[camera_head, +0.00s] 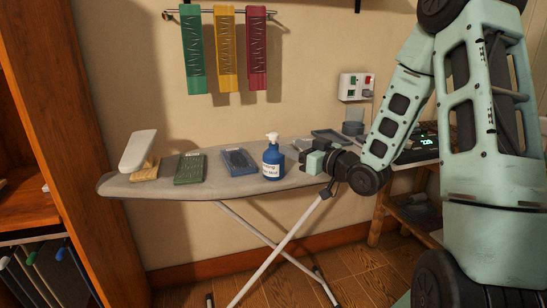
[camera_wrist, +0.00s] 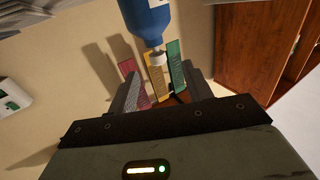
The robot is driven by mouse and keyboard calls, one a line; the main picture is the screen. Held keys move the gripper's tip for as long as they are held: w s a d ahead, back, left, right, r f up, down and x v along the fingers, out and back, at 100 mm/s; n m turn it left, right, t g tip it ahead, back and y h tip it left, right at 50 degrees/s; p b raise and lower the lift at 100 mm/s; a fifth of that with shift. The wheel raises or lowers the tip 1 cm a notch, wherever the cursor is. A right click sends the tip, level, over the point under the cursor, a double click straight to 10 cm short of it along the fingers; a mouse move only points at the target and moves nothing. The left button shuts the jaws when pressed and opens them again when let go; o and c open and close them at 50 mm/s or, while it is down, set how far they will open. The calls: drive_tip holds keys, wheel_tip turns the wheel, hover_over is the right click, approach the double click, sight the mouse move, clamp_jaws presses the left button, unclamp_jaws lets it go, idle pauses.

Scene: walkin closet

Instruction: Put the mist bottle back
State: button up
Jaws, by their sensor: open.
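The blue mist bottle (camera_head: 272,162) with a white spray top and white label stands upright on the grey ironing board (camera_head: 225,187). My gripper (camera_head: 300,160) is just right of the bottle, low over the board. It is open and empty, with a small gap to the bottle. In the wrist view the bottle (camera_wrist: 146,24) appears upside down at the top, its white top pointing down. There, my gripper (camera_wrist: 163,82) shows two dark fingers spread apart, and the bottle is not clasped between them.
A blue folded piece (camera_head: 238,161), a dark green one (camera_head: 189,168), a tan block (camera_head: 146,173) and a white iron-like object (camera_head: 138,149) lie left of the bottle. A grey tray (camera_head: 331,136) is behind my gripper. Green, yellow and red cloths (camera_head: 228,60) hang above.

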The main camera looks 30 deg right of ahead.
sight(275, 140)
drive_tip(key=w, duration=0.6)
drive_tip(key=w+a+p, duration=0.1)
drive_tip(key=w, duration=0.2)
drive_tip(key=shift+a+f, duration=0.1)
